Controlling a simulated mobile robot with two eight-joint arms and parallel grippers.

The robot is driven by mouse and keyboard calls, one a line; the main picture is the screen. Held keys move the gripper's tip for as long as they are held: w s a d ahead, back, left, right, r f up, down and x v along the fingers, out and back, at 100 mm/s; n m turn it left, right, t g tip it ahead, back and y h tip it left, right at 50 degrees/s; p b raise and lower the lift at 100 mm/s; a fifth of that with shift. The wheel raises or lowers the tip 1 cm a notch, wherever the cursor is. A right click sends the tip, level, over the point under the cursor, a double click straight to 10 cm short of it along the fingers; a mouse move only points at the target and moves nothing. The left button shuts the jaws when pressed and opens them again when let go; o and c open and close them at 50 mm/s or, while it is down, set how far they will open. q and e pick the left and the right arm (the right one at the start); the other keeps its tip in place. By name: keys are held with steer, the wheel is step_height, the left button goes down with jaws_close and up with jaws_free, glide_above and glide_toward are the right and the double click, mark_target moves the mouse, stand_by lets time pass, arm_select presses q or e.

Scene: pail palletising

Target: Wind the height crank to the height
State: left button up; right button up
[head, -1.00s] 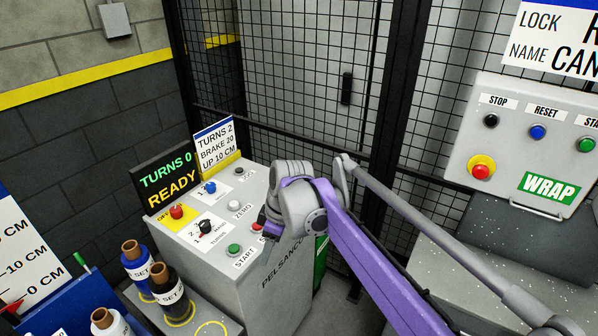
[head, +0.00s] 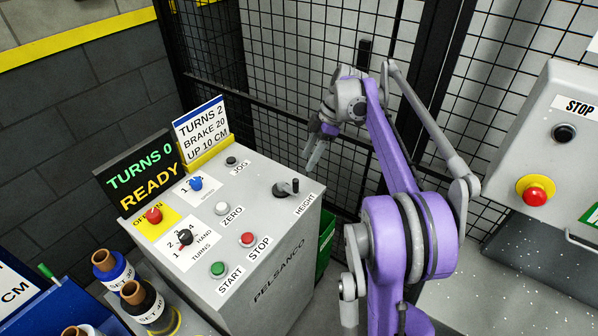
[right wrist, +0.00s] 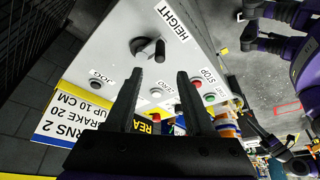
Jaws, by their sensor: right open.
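A sign (head: 201,131) reads TURNS 2, BRAKE 20, UP 10 CM. The display (head: 139,177) reads TURNS 0, READY. My left gripper is out of view.
The console (head: 255,285) carries a red knob (head: 153,215), a turns selector (head: 185,237), and START (head: 217,269) and STOP (head: 247,239) buttons. A black mesh fence (head: 290,60) stands close behind. Labelled spools (head: 148,310) stand at the lower left. A wrapper panel (head: 540,130) is at right.

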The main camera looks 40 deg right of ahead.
mark_target(296, 192)
steer(key=x, duration=1)
steer(key=shift+w+a+f+b, duration=0.1)
steer(key=shift+a+f+b, duration=0.05)
steer(key=shift+f+b, duration=0.15)
steer(key=shift+r, duration=0.1)
steer(key=shift+c, duration=0.3)
jaws_close()
